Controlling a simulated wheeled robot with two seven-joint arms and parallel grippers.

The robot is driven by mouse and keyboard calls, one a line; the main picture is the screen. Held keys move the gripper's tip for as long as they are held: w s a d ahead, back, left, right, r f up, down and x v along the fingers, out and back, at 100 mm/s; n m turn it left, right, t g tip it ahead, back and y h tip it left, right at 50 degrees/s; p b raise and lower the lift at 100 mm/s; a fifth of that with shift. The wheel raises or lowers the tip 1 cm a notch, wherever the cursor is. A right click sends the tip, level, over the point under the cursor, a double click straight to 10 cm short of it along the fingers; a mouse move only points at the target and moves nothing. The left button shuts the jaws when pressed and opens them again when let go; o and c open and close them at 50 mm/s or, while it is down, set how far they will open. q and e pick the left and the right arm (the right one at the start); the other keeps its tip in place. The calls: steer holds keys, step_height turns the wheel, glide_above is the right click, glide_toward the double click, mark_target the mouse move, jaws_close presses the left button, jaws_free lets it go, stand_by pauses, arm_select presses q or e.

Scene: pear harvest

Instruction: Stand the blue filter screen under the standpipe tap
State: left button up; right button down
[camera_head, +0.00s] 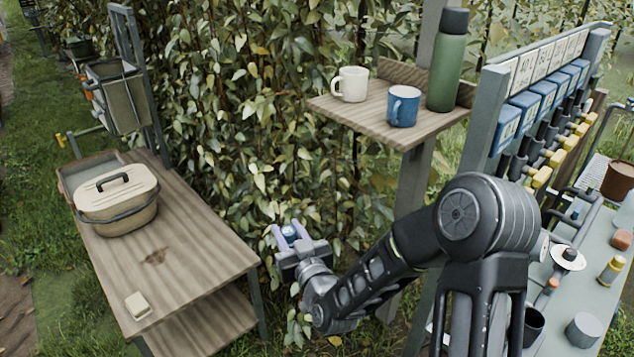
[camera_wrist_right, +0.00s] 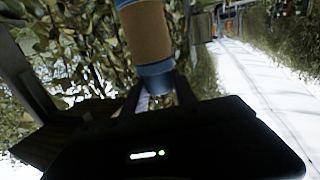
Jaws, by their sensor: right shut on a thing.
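My right gripper (camera_head: 290,236) is shut on the blue filter screen (camera_wrist_right: 146,34), out in front of the leafy hedge between the bench and the right-hand rack. In the right wrist view the screen is a cylinder with blue end bands and a tan-brown middle. Its lower blue band sits between the fingers of my right gripper (camera_wrist_right: 158,88); its far end runs out of the frame. In the head view only a small dark-blue end of it shows between the fingertips. I cannot make out the standpipe tap in either view. My left gripper is not in view.
A wooden bench (camera_head: 190,248) at left bears a cream lidded box (camera_head: 117,205) and a small pale block (camera_head: 138,305). A shelf (camera_head: 345,112) holds a white mug (camera_head: 351,84), a blue mug (camera_head: 403,106) and a green bottle (camera_head: 447,65). At right, a valve rack (camera_head: 484,120) stands by a cluttered counter.

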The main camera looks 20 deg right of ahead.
steer(key=f+b, duration=0.1)
steer(key=f, duration=0.1)
steer(key=a+f+b, duration=0.1)
steer(key=f, duration=0.1)
steer(key=a+f+b, duration=0.1)
steer(key=f, duration=0.1)
steer(key=shift+s+f+b, duration=0.15)
steer(key=shift+f+b, duration=0.05)
steer(key=shift+b, duration=0.1)
steer(key=shift+f+b, duration=0.4)
steer(key=shift+f, duration=0.05)
steer(key=shift+r, duration=0.1)
